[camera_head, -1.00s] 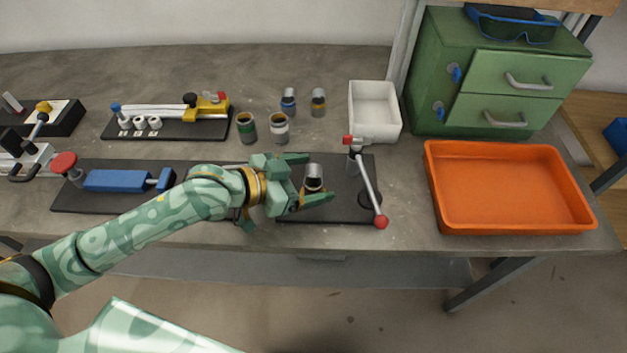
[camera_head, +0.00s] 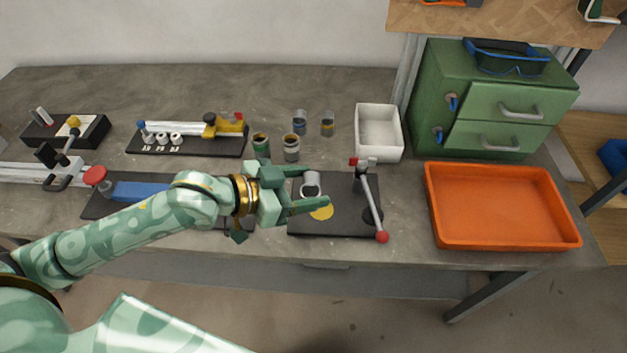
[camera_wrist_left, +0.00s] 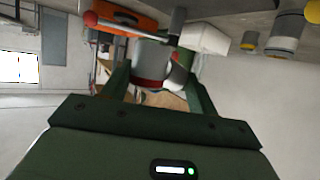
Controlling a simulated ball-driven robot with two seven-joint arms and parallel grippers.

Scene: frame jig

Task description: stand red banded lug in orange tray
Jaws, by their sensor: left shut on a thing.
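The red banded lug (camera_head: 310,186) is a small silver-grey cylinder. Its red band shows in the left wrist view (camera_wrist_left: 149,82), between the two fingers; in the head view the band is hard to make out. My left gripper (camera_head: 313,188) is shut on the lug and holds it over the black jig plate, beside a yellow disc (camera_head: 321,213). The orange tray (camera_head: 500,205) lies at the right of the bench, apart from the gripper, and looks empty. My right gripper is not in view.
A clamp lever with a red knob (camera_head: 382,237) stands on the black plate (camera_head: 345,228), between gripper and tray. A white bin (camera_head: 379,155) and green drawers (camera_head: 425,120) stand behind. Several banded cylinders, including one with a green band (camera_head: 261,147), stand behind the gripper.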

